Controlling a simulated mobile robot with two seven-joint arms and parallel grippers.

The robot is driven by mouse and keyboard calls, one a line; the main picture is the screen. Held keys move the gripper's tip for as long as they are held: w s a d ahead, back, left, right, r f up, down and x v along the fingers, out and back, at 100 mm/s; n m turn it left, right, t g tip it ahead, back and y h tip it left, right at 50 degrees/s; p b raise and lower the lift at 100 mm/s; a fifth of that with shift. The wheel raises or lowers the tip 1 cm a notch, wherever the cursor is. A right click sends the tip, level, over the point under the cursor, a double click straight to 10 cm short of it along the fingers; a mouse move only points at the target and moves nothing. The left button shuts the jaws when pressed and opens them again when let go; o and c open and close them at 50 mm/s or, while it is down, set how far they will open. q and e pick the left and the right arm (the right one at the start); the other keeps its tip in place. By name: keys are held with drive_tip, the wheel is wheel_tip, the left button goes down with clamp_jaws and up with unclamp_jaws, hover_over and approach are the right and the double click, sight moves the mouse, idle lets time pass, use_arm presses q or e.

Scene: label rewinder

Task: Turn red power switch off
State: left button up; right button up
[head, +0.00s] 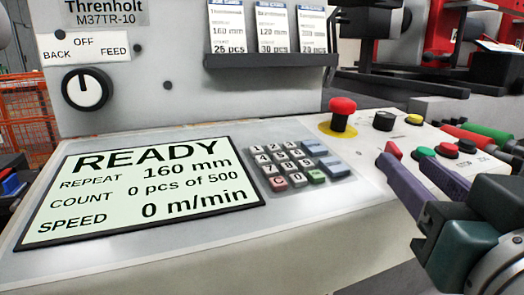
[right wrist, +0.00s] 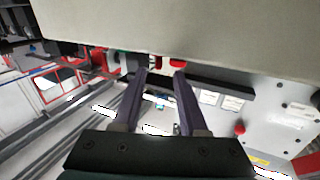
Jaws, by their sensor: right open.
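Several red controls sit on the sloped panel, and I cannot tell for sure which is the power switch. A red button (head: 393,149) shows at the tip of one finger, and another red button (head: 447,150) lies beside a green button (head: 426,152). A red mushroom button (head: 342,112) stands on a yellow disc farther left. My right gripper (head: 410,163) is open, its two purple-grey fingers pointing at these buttons from the lower right. In the right wrist view the open fingers (right wrist: 160,75) reach toward small red parts (right wrist: 178,63); contact cannot be told. My left gripper is out of view.
The lit display (head: 140,190) reads READY, 0 m/min. A keypad (head: 290,165) lies right of it. A black knob (head: 384,121) and a yellow button (head: 414,119) stand behind the fingers. Red and green handles (head: 488,131) crowd the right side. A black-and-white selector (head: 87,89) is on the upright panel.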

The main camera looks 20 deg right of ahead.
sight(389, 143)
drive_tip(key=p+x, duration=0.1)
drive_tip(key=x, duration=0.7)
drive_tip(key=shift+w+d+r+p, duration=0.1)
drive_tip(key=shift+w+d+p, duration=0.1)
drive_tip(key=shift+p, duration=0.15)
drive_tip(key=shift+w+d, duration=0.2)
drive_tip(key=shift+w, duration=0.25)
clamp_jaws()
